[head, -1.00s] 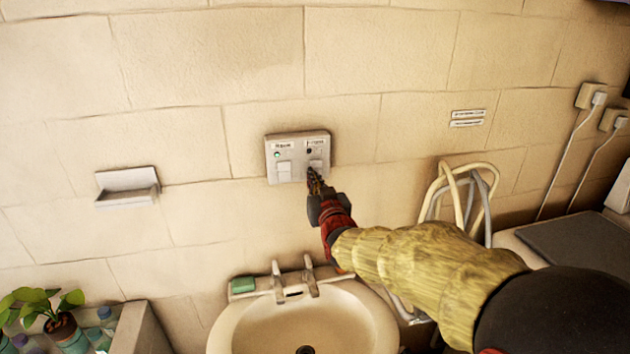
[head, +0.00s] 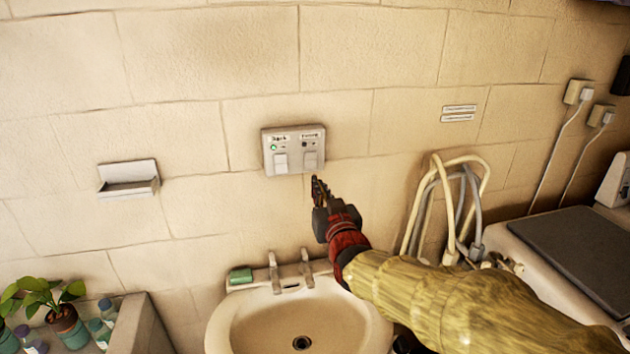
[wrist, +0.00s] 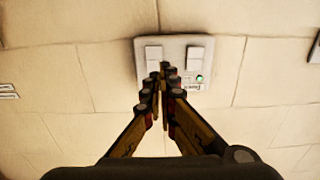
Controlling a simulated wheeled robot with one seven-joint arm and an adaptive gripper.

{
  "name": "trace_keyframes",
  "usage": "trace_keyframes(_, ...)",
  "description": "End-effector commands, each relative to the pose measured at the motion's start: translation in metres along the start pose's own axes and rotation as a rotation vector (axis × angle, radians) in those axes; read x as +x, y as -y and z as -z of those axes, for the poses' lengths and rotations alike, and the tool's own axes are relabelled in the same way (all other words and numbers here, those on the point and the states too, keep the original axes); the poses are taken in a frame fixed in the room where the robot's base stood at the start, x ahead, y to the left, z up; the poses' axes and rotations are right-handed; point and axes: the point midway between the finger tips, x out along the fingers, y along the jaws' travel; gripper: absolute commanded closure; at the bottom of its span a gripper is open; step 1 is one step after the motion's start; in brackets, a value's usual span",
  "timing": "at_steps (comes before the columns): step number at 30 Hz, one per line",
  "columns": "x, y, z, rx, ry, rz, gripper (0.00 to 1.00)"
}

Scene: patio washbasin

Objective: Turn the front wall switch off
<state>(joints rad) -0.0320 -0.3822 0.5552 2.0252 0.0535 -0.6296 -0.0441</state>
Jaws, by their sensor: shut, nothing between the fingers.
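A pale switch plate (head: 293,166) is on the tiled wall above the basin. It has a left rocker (head: 281,161) with a lit green lamp and a right rocker (head: 310,159) with a dark lamp. The labels above are too blurred to read surely; the right one may say "Front". My gripper (head: 316,182) is shut and empty, its tips just below the right rocker in the head view, seemingly apart from the plate. The wrist view shows the plate (wrist: 176,44) inverted, with the fingers (wrist: 164,70) hiding part of its label side and the green lamp at right.
A washbasin (head: 250,322) with two taps and a green soap (head: 241,276) is below. A wall soap dish (head: 129,186) is at left, a potted plant (head: 62,318) at lower left. Looped hoses (head: 447,205) and a dark-topped machine (head: 575,245) are at right.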

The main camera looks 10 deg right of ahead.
Motion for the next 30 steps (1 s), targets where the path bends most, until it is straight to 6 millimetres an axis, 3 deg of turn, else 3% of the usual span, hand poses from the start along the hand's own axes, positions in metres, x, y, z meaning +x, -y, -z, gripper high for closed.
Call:
trace_keyframes(3, -0.017, 0.000, 0.002, 0.000, 0.000, 0.000, 1.00)
trace_keyframes(9, -0.032, 0.000, 0.002, 0.000, 0.001, 0.000, 1.00)
trace_keyframes(23, -0.034, 0.000, -0.002, 0.002, 0.016, 0.001, 1.00)
trace_keyframes(26, -0.035, 0.001, -0.022, 0.005, 0.091, 0.005, 1.00)
trace_keyframes(30, -0.054, 0.004, -0.088, 0.007, 0.327, 0.016, 1.00)
